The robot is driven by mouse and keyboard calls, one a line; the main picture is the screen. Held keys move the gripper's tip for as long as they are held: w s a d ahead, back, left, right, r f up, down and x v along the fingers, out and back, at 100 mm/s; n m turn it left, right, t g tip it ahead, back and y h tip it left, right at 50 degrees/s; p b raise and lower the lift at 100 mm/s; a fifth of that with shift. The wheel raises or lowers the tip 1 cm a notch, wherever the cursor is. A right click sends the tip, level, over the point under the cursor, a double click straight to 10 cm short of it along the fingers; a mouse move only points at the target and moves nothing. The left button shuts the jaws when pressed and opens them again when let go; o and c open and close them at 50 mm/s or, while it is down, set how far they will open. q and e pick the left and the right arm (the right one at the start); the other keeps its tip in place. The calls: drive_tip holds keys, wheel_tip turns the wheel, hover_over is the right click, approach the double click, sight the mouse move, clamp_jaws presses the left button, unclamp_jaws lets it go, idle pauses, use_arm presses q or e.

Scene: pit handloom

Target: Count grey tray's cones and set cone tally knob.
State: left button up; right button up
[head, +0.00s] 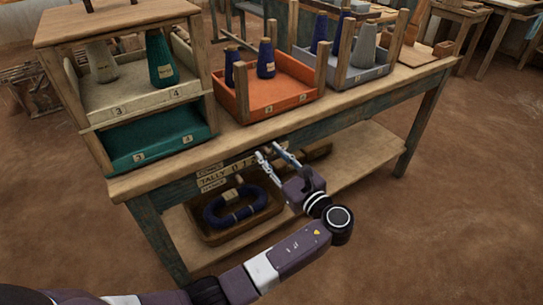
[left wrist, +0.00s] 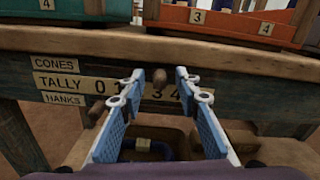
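The grey tray (head: 362,77) stands at the right of the bench top in the head view. In it I see a grey cone (head: 364,46) and dark blue cones (head: 318,36) towards the back, partly hidden by wooden posts. On the bench front, the tally strip (left wrist: 62,82) reads CONES, TALLY and HANKS, with digits partly covered by my fingers. A brown tally knob (left wrist: 160,77) shows between the fingertips of my left gripper (head: 273,153), which is open; no contact is visible. The left gripper also shows in the left wrist view (left wrist: 159,86). My right gripper is not in view.
An orange tray (head: 278,105) with blue cones, a cream tray (head: 140,105) and a green tray (head: 160,142) stand left of the grey one. A box with a blue hank (head: 235,212) sits on the shelf below. Another knob (left wrist: 97,112) is lower left.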

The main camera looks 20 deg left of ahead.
use_arm(q)
wheel_tip(320, 180, up, 10)
idle(0.7)
drive_tip(key=shift+f, duration=0.1)
